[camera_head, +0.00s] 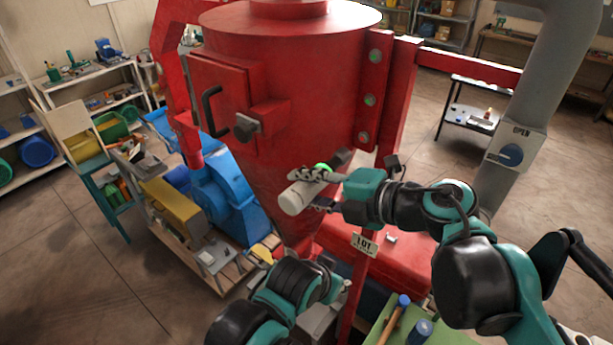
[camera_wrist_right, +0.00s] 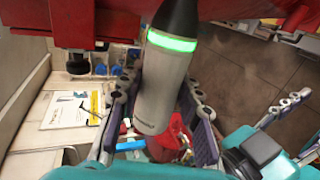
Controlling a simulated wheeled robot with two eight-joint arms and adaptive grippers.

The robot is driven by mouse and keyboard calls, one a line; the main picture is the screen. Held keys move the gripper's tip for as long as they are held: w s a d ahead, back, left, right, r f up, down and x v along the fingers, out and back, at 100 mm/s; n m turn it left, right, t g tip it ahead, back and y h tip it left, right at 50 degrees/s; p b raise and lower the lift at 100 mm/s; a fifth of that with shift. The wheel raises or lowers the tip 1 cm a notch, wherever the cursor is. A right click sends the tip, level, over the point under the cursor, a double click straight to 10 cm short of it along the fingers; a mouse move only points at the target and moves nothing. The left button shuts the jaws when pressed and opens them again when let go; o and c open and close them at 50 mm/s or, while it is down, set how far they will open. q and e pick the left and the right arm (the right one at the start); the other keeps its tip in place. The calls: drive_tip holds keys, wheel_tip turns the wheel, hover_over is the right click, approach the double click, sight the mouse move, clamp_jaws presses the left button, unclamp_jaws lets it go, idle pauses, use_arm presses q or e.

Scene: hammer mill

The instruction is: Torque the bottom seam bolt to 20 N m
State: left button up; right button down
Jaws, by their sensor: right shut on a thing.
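My right gripper (camera_head: 317,190) is shut on a pale grey cylindrical power tool (camera_head: 294,199) with a black nose and a glowing green ring. The wrist view shows this tool (camera_wrist_right: 162,90) between the two fingers (camera_wrist_right: 160,105). The red hammer mill's seam flange (camera_head: 387,85) carries a column of greenish bolts. The bottom seam bolt (camera_head: 364,137) is lowest. The tool's nose is close below and left of it; I cannot tell whether they touch. At the right of the wrist view, my left gripper (camera_wrist_right: 298,128) has spread, empty fingers. Its fingers are not clear in the head view.
The mill's door with a black handle (camera_head: 210,110) and knob (camera_head: 247,127) is left of the tool. A red post with a 101 tag (camera_head: 364,244) stands below my right gripper. A green tray (camera_head: 440,338) with a hammer (camera_head: 394,318) is at the bottom. Open floor lies right.

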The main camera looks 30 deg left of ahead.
sight(337, 166)
drive_tip(key=shift+w+d+b, duration=0.15)
drive_tip(key=shift+w+b, duration=0.3)
drive_tip(key=shift+w, duration=1.8)
drive_tip(key=shift+w+r, duration=0.1)
drive_tip(key=shift+w, duration=0.85)
drive_tip(key=shift+d, duration=0.1)
drive_tip(key=shift+w+p, duration=0.3)
drive_tip(key=shift+w, duration=0.25)
drive_tip(key=shift+w+d+r, duration=0.1)
drive_tip(key=shift+w, duration=0.1)
idle(1.2)
drive_tip(key=shift+s, duration=0.15)
